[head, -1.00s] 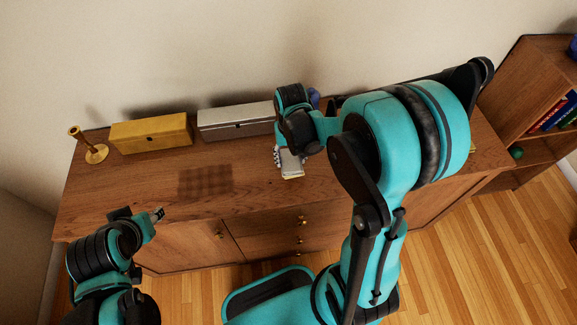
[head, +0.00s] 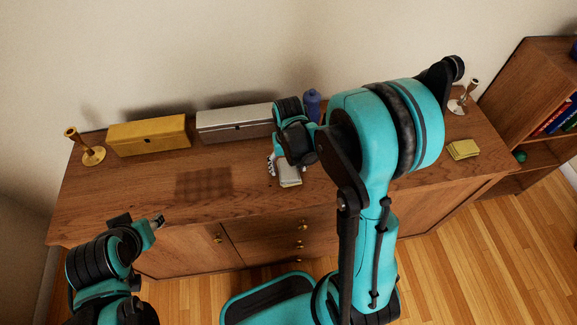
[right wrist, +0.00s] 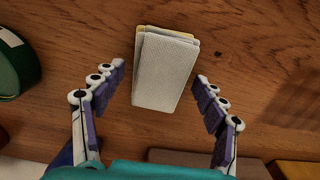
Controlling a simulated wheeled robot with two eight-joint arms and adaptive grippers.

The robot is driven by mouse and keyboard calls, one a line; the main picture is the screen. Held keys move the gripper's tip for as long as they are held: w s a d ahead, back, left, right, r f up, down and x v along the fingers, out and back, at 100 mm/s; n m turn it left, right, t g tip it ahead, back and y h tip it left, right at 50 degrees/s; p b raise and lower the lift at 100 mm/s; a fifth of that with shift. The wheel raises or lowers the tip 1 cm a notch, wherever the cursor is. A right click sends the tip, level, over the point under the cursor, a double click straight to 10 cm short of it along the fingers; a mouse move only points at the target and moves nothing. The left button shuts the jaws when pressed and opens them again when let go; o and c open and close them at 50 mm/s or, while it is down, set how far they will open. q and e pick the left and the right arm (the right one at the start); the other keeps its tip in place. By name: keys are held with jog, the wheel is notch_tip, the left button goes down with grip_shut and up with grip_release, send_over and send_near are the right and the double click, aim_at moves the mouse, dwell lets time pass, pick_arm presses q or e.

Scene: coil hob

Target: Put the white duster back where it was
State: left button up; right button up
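The white duster (head: 290,178) is a folded pale cloth on the wooden sideboard, near its middle. In the right wrist view the duster (right wrist: 165,70) lies between my spread fingertips in the picture, with a yellowish layer showing at its far edge. My right gripper (right wrist: 160,80) is open above it, with a gap on each side. In the head view my right wrist partly covers the duster. My left gripper (head: 158,221) is over the sideboard's front left edge, apart from the duster; its finger gap is too small to read.
A yellow box (head: 150,136), a grey box (head: 235,122) and a blue jar (head: 312,104) stand along the back. A yellow cloth (head: 463,149) lies at right. A dark checkered patch (head: 203,184) marks bare wood left of the duster.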

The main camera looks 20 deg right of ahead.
aim_at(288, 168)
jog(key=shift+r, duration=0.1)
jog(key=shift+r, duration=0.2)
notch_tip(288, 168, up, 11)
jog(key=p, duration=0.5)
jog(key=s+a+r+n+t, duration=0.3)
jog(key=s+a+r+t, duration=0.1)
jog(key=s+r+t, duration=0.3)
jog(key=shift+s+r, duration=0.85)
jog(key=shift+s, duration=0.55)
